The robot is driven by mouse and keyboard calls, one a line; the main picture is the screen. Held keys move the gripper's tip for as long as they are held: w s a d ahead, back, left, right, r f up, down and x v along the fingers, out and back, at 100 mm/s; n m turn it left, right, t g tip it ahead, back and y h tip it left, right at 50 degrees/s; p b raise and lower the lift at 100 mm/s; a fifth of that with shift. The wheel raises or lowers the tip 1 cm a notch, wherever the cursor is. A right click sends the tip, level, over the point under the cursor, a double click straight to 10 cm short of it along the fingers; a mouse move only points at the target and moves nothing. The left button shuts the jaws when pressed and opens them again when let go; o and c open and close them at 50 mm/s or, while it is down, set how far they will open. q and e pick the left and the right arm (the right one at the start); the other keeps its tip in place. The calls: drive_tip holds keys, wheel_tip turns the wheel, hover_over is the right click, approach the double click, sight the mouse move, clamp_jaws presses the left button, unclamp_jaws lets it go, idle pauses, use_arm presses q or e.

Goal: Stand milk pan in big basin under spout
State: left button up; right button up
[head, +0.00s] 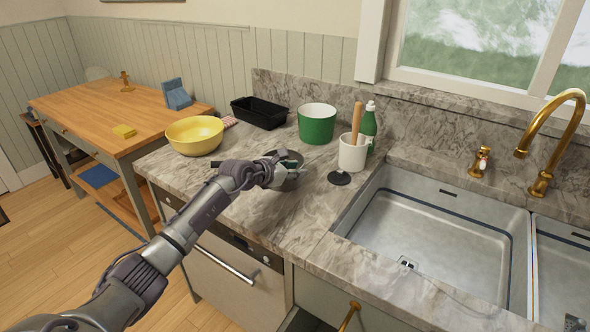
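A dark grey round pan (290,184), which looks like the milk pan, sits on the marble counter left of the sink. My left gripper (290,168) is over it and hides much of it. I cannot tell whether the fingers are closed on its rim or handle. The big basin (430,234) is the wide left one of the steel sink, and it looks empty apart from its drain. The gold spout (577,100) arches up behind the sink, near the divider between the basins. My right gripper is not in view.
A green pot (317,127), black tray (259,113) and yellow bowl (195,138) are behind and left. The front counter is clear.

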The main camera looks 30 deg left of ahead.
use_arm(q)
drive_tip(key=shift+r, duration=0.25)
drive_tip(key=b+v, duration=0.1)
drive_tip(key=v, duration=1.1)
